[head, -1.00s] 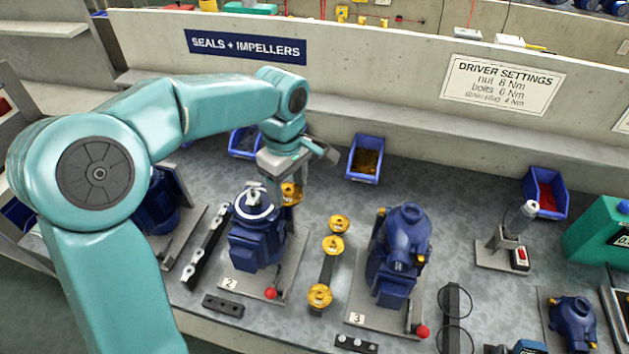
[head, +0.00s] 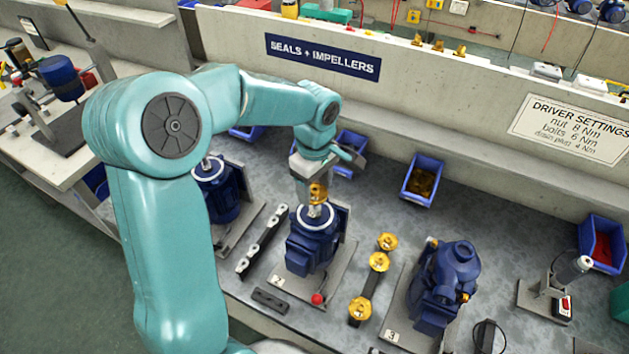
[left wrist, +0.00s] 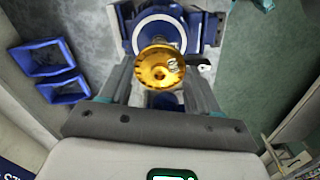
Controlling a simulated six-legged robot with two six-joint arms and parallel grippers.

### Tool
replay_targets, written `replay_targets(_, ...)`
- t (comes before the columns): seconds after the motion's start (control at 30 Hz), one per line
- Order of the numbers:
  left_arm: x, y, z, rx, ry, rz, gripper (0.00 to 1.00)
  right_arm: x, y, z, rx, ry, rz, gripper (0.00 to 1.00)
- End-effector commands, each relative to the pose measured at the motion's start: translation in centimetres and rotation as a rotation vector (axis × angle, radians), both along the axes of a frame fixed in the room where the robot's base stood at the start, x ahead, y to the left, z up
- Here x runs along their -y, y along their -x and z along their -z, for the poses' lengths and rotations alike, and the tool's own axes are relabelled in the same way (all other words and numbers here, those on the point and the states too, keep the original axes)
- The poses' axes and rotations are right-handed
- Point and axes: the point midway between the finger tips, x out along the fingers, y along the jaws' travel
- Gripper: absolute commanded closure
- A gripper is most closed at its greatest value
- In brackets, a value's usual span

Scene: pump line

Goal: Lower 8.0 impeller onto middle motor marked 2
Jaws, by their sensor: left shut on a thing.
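My left gripper (head: 315,184) is shut on a brass impeller (head: 317,194). It holds the impeller over the top of the middle blue motor (head: 308,254), whose base plate is marked 2. In the left wrist view the impeller (left wrist: 160,66) sits between the two dark fingers, with a partly readable mark on its face. The motor's pale round top (left wrist: 157,30) shows beyond it. The impeller hides much of the shaft, and I cannot tell whether the two touch. My right gripper is not in view.
Several brass impellers (head: 378,262) stand on a dark rack to the right. Motor 3 (head: 446,280) is beyond them. Another blue motor (head: 218,194) stands left, partly behind my arm. A black strip (head: 262,240) lies left of motor 2. Blue bins (head: 422,180) line the wall.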

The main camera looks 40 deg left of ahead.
Motion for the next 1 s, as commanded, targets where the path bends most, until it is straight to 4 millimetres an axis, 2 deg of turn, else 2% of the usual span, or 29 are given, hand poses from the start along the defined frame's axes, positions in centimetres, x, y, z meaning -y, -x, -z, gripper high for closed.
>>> replay_targets(0.1, 0.0, 0.0, 1.7, -0.002, 0.0, 0.001, 0.69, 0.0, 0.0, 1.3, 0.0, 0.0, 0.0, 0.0)
replay_targets(0.4, -0.2, 0.0, 4.2, -0.001, 0.0, 0.002, 0.69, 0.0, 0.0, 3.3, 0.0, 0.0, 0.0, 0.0)
replay_targets(1.0, -0.2, -0.1, 4.2, 0.0, 0.0, 0.001, 0.69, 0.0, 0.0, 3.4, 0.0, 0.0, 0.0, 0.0)
